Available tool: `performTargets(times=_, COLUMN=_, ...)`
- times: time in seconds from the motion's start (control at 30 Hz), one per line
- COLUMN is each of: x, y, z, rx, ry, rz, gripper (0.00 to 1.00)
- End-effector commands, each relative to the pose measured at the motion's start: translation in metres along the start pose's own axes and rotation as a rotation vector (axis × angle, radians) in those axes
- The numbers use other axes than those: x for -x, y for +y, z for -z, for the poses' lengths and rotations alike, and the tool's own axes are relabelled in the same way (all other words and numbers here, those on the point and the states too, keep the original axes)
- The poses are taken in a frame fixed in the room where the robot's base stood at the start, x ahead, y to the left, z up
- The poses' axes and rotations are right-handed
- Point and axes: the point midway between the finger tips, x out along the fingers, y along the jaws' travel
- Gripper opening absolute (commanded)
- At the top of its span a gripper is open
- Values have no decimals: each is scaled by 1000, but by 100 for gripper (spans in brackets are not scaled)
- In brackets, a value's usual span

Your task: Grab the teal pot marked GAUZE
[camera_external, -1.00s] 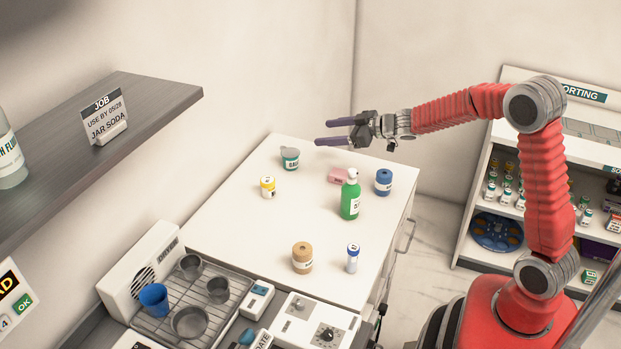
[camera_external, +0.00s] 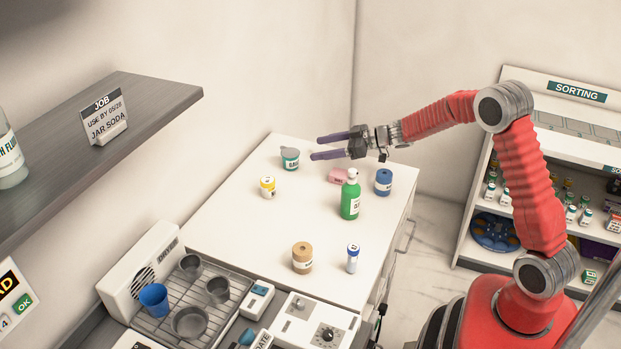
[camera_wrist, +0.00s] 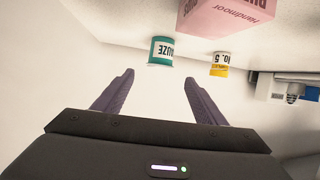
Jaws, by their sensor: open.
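The teal pot marked GAUZE (camera_external: 290,159) stands upright near the back left of the white cabinet top, with a grey lid. In the wrist view the teal pot (camera_wrist: 161,51) appears upside down, ahead of my fingers and a little above the gap between them. My gripper (camera_external: 314,148) is open and empty, its purple fingers pointing left toward the pot. In the wrist view my gripper (camera_wrist: 159,80) shows its two fingers spread apart, touching nothing.
Near the pot are a yellow-and-white jar (camera_external: 267,187), a pink box (camera_external: 338,176), a green bottle (camera_external: 350,196) and a blue jar (camera_external: 383,182). The cabinet's middle is clear.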

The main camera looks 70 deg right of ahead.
Motion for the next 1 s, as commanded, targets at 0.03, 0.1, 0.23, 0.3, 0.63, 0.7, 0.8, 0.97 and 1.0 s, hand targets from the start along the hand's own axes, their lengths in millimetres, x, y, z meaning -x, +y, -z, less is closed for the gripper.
performTargets(times=0.03, x=-9, y=-1, z=-1, rx=1, ry=-1, rz=2, gripper=65)
performTargets(times=0.1, x=-20, y=-1, z=-1, rx=0, ry=-1, rz=3, gripper=65)
performTargets(times=0.23, x=-39, y=-1, z=-1, rx=-1, ry=-1, rz=2, gripper=65)
performTargets(times=0.3, x=-48, y=-1, z=-1, rx=0, ry=-1, rz=1, gripper=65)
performTargets(times=0.63, x=-67, y=-1, z=0, rx=0, ry=-1, rz=0, gripper=65)
performTargets(times=0.7, x=-67, y=-1, z=0, rx=0, ry=-1, rz=0, gripper=65)
performTargets(times=0.8, x=-67, y=0, z=0, rx=0, ry=-1, rz=0, gripper=65)
performTargets(times=0.97, x=-72, y=-1, z=0, rx=1, ry=0, rz=0, gripper=65)
performTargets(times=1.0, x=-75, y=-1, z=0, rx=1, ry=0, rz=1, gripper=65)
